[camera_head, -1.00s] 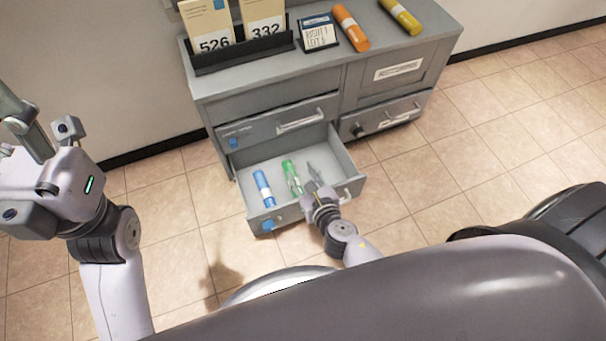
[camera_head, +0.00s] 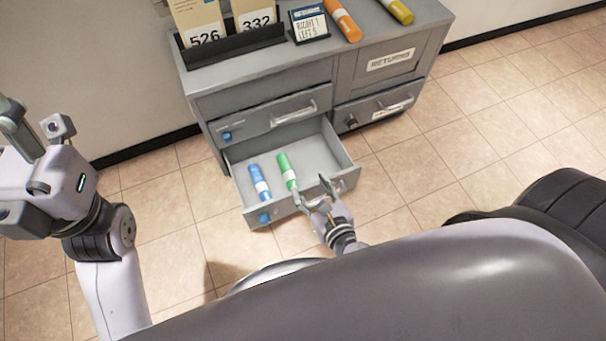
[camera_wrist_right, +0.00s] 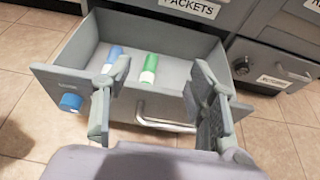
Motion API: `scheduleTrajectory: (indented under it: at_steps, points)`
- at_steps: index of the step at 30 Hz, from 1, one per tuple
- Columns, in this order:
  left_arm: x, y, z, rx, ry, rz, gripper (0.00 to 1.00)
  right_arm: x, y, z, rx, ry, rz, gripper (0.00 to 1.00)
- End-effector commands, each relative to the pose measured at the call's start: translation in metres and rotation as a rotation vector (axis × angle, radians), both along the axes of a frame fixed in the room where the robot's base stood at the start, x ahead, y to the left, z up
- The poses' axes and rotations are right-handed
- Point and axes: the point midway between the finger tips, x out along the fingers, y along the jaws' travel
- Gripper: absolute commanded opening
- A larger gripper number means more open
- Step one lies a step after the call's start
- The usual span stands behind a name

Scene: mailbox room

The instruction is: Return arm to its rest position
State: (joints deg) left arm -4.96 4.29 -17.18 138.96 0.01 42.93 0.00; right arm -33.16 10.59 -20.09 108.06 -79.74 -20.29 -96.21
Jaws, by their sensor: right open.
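My right gripper (camera_head: 311,192) is open and empty at the front edge of the open lower-left drawer (camera_head: 312,151). In the right wrist view its two fingers (camera_wrist_right: 155,105) stand apart, with the drawer's front handle (camera_wrist_right: 165,124) showing between them. A blue tube (camera_head: 259,183) and a green tube (camera_head: 287,171) lie side by side in the drawer, apart from the fingers. My left arm (camera_head: 62,190) is raised at the left; its fingertips are not clearly shown.
The grey cabinet (camera_head: 265,85) has closed drawers above and to the right of the open one. On top are a rack with cards 526 and 332 (camera_head: 255,22), a small sign (camera_head: 309,24), an orange tube (camera_head: 343,19) and a yellow tube (camera_head: 396,11). Tiled floor (camera_head: 490,120) is clear at right.

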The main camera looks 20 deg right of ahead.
Motion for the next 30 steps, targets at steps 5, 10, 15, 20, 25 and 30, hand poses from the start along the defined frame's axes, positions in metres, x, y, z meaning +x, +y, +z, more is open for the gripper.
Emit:
scheduleTrajectory:
  at_steps: [5, 10, 15, 20, 25, 30]
  points:
    - [0.0, 0.0, 0.0, 0.0, 0.0, 0.0, 0.48, -0.024, -0.001, 0.008, 0.001, 0.001, 0.001, 0.52]
    - [0.0, 0.0, 0.0, 0.0, 0.0, 0.0, 0.48, -0.03, -0.001, 0.011, 0.0, 0.0, 0.001, 0.52]
    - [0.0, 0.0, 0.0, 0.0, 0.001, 0.0, 0.48, -0.029, 0.001, 0.013, 0.018, -0.002, 0.001, 0.52]
    - [0.0, 0.0, 0.0, -0.001, 0.017, -0.001, 0.48, -0.009, 0.029, 0.049, 0.355, -0.023, 0.016, 0.52]
    - [0.0, 0.001, -0.004, -0.004, 0.05, -0.003, 0.48, 0.018, 0.082, 0.153, 1.088, -0.043, 0.126, 0.52]
    - [-0.002, 0.002, -0.008, -0.006, 0.079, -0.005, 0.48, 0.017, 0.104, 0.281, 1.771, -0.011, 0.36, 0.52]
